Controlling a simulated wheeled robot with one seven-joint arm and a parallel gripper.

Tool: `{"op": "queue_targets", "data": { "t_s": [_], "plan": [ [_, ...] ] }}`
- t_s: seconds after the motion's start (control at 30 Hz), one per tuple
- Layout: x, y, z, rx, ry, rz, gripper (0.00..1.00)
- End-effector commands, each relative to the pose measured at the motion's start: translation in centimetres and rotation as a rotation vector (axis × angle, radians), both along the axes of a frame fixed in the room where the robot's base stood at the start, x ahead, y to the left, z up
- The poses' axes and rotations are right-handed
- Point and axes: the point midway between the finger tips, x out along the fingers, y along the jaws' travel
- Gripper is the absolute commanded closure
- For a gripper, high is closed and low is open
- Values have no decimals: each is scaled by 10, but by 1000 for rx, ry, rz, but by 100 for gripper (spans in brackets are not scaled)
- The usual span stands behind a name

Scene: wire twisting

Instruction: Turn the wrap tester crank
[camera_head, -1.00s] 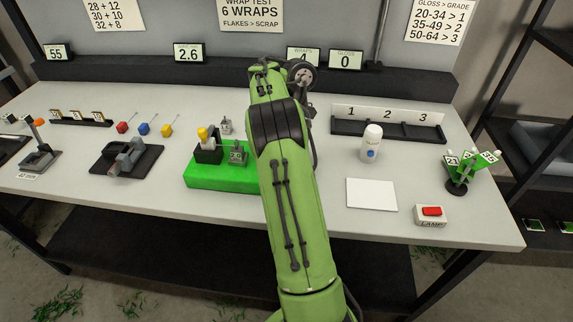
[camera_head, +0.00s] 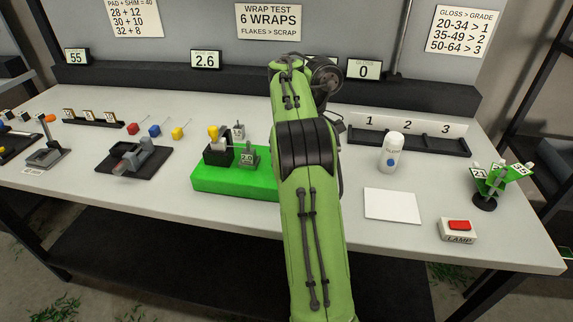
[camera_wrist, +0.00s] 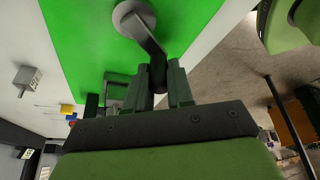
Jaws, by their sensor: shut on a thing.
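The wrap tester's green base (camera_head: 235,181) stands on the bench left of my arm; its right part is hidden behind the arm. The green base also fills the top of the wrist view (camera_wrist: 85,40). There the crank (camera_wrist: 150,42) shows as a grey arm running from a round pale hub to a dark handle. My gripper (camera_wrist: 160,80) is shut on that handle, one finger on each side. In the head view my arm hides the gripper and the crank.
A white bottle (camera_head: 391,153), a white sheet (camera_head: 392,205) and a lamp button box (camera_head: 458,229) lie right of my arm. A numbered rack (camera_head: 405,140) stands behind them. A black clamp device (camera_head: 133,157) and coloured cubes sit at left. My arm mostly hides the wraps display.

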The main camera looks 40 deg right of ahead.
Motion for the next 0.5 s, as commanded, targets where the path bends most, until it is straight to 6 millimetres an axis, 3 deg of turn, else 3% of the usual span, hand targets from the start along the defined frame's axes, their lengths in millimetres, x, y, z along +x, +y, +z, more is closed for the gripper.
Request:
{"op": "queue_targets", "data": {
  "t_s": [0.47,0.5],
  "plan": [
    [0,0,0,-1,3,-13,100],
    [0,0,0,-1,3,-13,74]
  ]
}}
